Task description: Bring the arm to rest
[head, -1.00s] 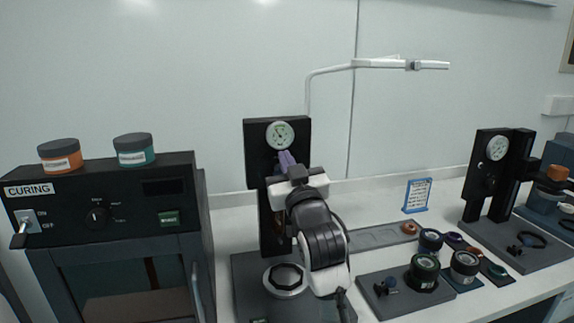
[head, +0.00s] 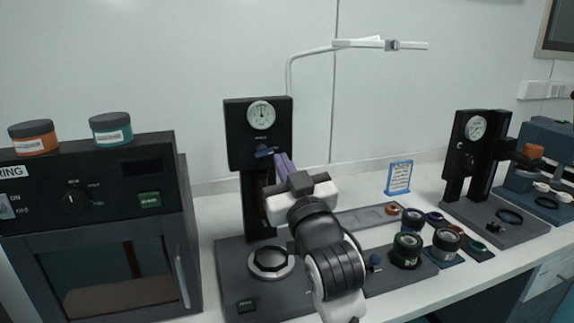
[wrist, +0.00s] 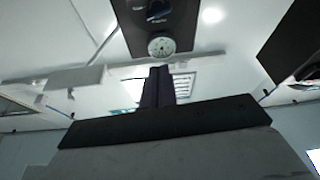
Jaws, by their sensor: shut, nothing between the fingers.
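My gripper (head: 283,163) is raised in front of the black gauge stand (head: 233,130), just right of its column in the head view. Its purple fingers are together and hold nothing. In the wrist view the fingers (wrist: 158,86) point up toward the round gauge (wrist: 161,46) of the stand. A gap to the stand cannot be judged for sure. My arm bends over the bench and hides part of the stand's base.
A curing oven (head: 95,225) stands at the left with an orange jar (head: 33,138) and a teal jar (head: 111,130) on top. Several dark lens rings, a blue-framed card (head: 398,177) and a second gauge stand (head: 476,150) are at the right. A white lamp (head: 360,44) hangs above.

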